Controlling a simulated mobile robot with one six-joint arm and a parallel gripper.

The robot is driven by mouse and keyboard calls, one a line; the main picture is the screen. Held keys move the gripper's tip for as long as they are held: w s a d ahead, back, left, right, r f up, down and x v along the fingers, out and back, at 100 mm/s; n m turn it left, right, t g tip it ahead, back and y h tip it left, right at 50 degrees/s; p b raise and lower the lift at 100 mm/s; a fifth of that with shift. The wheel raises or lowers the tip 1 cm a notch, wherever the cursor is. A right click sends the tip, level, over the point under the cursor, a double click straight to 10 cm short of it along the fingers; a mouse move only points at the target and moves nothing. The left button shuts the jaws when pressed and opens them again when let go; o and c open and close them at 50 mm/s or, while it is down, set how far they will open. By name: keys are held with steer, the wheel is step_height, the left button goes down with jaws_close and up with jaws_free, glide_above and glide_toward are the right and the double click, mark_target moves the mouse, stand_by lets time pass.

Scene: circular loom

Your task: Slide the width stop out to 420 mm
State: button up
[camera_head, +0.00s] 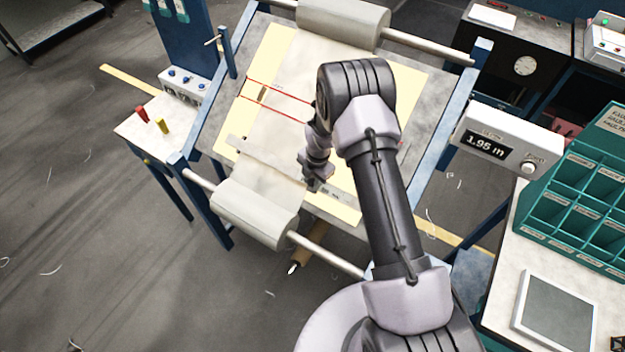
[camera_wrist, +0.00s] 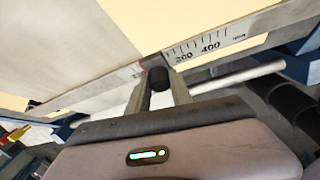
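The scale bar (camera_head: 262,160) runs slantwise across the lower part of the tilted loom bed, over the pale fabric. In the wrist view the scale (camera_wrist: 215,42) shows printed marks with 300 and 400. A black knob (camera_wrist: 158,78), seemingly the width stop's, stands at the bar left of the 300 mark. My gripper (camera_wrist: 159,84) is at this knob, one finger on each side, and the knob fills the gap between them. In the head view my gripper (camera_head: 315,182) is low over the bar, and my arm hides part of the bed.
The lower roller (camera_head: 255,210) and its shaft lie just in front of the bar. A display box (camera_head: 508,145) reading 1.95 m stands to the right. Red and yellow pegs (camera_head: 150,120) stand on the left table.

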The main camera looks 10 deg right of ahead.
jaws_close()
stand_by(1.0)
